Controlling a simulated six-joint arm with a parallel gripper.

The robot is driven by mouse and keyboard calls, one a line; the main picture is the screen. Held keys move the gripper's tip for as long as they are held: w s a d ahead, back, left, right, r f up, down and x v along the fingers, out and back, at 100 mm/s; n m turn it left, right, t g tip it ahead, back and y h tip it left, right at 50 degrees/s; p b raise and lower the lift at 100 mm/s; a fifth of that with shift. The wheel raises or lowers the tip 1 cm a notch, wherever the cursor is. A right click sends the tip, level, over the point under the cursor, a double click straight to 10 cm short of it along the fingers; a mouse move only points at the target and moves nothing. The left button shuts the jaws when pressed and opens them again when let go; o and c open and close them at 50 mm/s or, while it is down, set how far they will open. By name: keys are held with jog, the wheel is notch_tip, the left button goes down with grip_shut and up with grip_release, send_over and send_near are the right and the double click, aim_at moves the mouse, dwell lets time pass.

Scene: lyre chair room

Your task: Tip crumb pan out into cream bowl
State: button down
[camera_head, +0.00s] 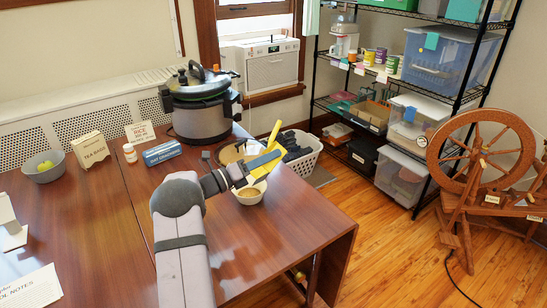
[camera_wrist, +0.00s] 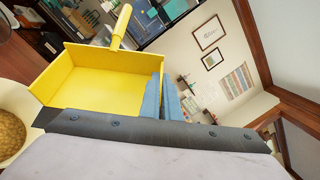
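My gripper (camera_head: 264,160) is above the right part of the table, its blue fingers shut on a side wall of the yellow crumb pan (camera_head: 274,134). In the wrist view the fingers (camera_wrist: 165,82) pinch the wall at the right of the pan (camera_wrist: 105,82). The pan is tilted, its handle pointing up, and the inside that I see looks empty. The cream bowl (camera_head: 250,201) stands upright on the table just below the pan, with brown crumbs in it. The wrist view shows part of the bowl (camera_wrist: 33,112) and the crumbs at the left edge.
A pressure cooker (camera_head: 198,118) and a round dark-rimmed thing (camera_head: 229,154) stand behind. A white basket (camera_head: 303,158) is beyond the table's right edge. A blue box (camera_head: 162,152), tea bags box (camera_head: 90,149) and grey bowl (camera_head: 46,174) stand left. The table's front right is clear.

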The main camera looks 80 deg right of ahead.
jog(key=shift+w+r, duration=0.15)
jog(key=shift+w+d+r+n+h+p, duration=0.15)
jog(key=shift+w+n+h, duration=0.1)
jog(key=shift+w+n, duration=0.2)
jog(key=shift+w+d+r+n+h+p, duration=0.15)
jog(key=shift+w+n+h, duration=0.1)
jog(key=shift+w+n, duration=0.15)
jog(key=shift+w, duration=0.1)
jog(key=shift+w+d+r+n+g+h, duration=0.15)
jog(key=shift+w+n+h, duration=0.1)
jog(key=shift+w+n, duration=0.25)
jog(key=shift+w+r+n+g+h, duration=0.15)
jog(key=shift+w+n+h, duration=0.1)
jog(key=shift+w+n, duration=0.15)
jog(key=shift+w, duration=0.1)
jog(key=shift+w+d+r+n+h, duration=0.1)
jog(key=shift+w+n+h, duration=0.2)
jog(key=shift+w+n, duration=0.2)
jog(key=shift+w+d+r+n+h, duration=0.1)
jog(key=shift+w+n+h, duration=0.25)
jog(key=shift+w, duration=0.15)
jog(key=shift+w+d+n+h+b, duration=0.2)
jog(key=shift+w+n+h+b, duration=0.15)
jog(key=shift+w+n+h, duration=0.55)
